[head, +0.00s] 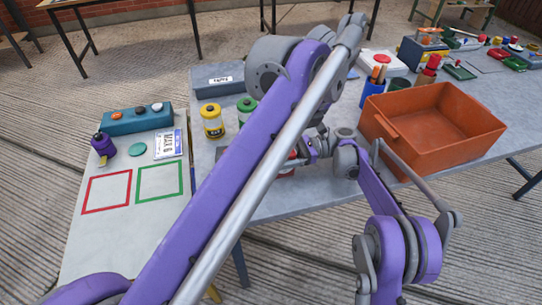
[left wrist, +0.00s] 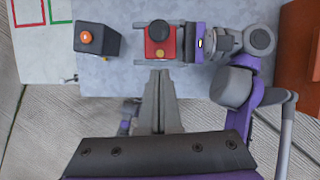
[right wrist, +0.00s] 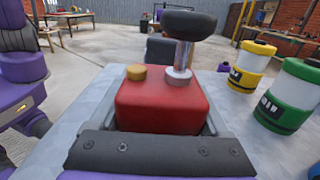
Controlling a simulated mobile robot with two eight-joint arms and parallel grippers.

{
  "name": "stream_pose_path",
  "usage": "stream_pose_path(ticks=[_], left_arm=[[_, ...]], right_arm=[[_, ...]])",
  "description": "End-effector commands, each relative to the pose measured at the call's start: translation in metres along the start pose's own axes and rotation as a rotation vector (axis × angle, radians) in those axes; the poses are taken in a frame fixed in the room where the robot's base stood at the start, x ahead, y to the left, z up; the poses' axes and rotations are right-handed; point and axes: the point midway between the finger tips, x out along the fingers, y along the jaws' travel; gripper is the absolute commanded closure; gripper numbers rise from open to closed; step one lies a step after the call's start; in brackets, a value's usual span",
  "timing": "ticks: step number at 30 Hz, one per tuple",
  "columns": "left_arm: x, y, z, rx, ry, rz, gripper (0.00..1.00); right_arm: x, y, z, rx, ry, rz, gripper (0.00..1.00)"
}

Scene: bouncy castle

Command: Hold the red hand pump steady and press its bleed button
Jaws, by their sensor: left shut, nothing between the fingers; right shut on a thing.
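The red hand pump (right wrist: 160,105) stands upright on the table, with a black knob (right wrist: 190,22) on a metal rod and a yellow bleed button (right wrist: 136,72) on its top. My right gripper (right wrist: 162,120) is shut on the pump body, one finger on each side. In the left wrist view the pump (left wrist: 170,48) is seen from above, its button (left wrist: 160,54) on the side nearest my left gripper (left wrist: 160,73). My left gripper is shut and empty, its tips close to that edge; contact cannot be told. In the head view my left arm mostly hides the pump.
A dark box with an orange button (left wrist: 98,42) stands beside the pump. Yellow (head: 212,121) and green (head: 246,106) canisters stand near. An orange bin (head: 440,118) stands to the right, and a side table with red and green outlined squares (head: 106,192) to the left.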

Motion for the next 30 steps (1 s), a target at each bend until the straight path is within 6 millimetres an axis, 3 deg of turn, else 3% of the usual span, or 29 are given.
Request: stream_pose_path(ticks=[8,14,23,30], left_arm=[[0.001,0.0,0.001,0.017,-0.011,0.017,1.0],[0.007,0.0,0.013,0.164,-0.127,0.189,1.0],[-0.001,-0.002,0.03,0.301,-0.287,0.41,1.0],[0.019,-0.002,0.024,0.306,-0.295,0.422,1.0]], right_arm=[[0.0,0.0,0.0,0.0,0.0,0.0,1.0],[0.0,0.0,0.0,0.0,0.0,0.0,1.0],[0.0,0.0,0.0,0.0,0.0,0.0,1.0],[0.0,0.0,0.0,0.0,0.0,0.0,1.0]])
